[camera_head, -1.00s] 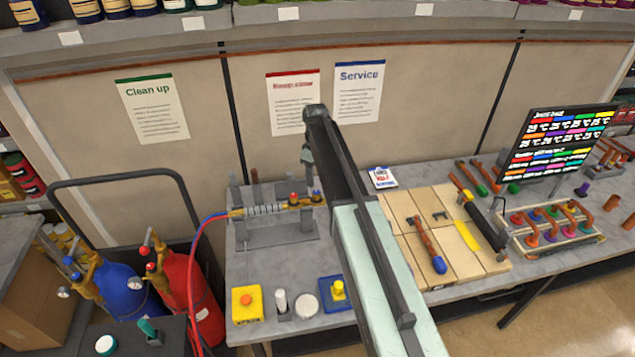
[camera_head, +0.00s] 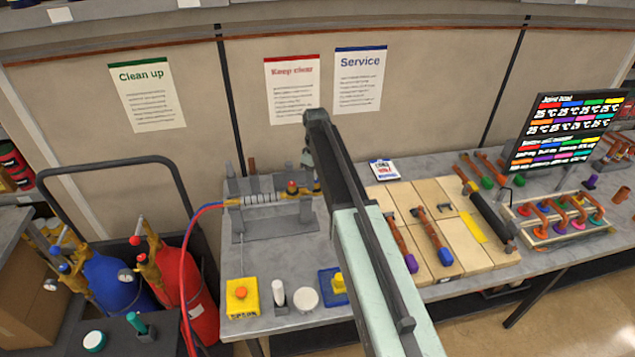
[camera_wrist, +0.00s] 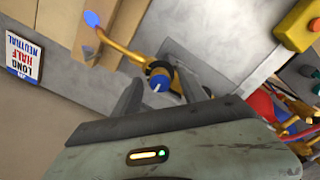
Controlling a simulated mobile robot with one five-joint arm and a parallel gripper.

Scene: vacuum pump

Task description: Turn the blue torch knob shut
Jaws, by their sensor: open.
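The torch (camera_head: 305,190) lies in its stand on the grey bench, with a red knob (camera_head: 291,187) and a blue knob (camera_head: 317,188). My gripper (camera_head: 308,160) hangs over the torch's right part, partly hidden by my arm. In the wrist view, the blue knob (camera_wrist: 157,83) shows between the two fingers of my gripper (camera_wrist: 160,88), which are apart. I cannot tell how far beyond the fingertips it lies.
A yellow box with an orange button (camera_head: 241,296), a white disc (camera_head: 305,298) and a blue-yellow item (camera_head: 333,286) stand on the bench front. Red and blue hoses lead from the torch to the gas cylinders (camera_head: 185,285). Tan boards (camera_head: 470,255) lie right of my arm.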

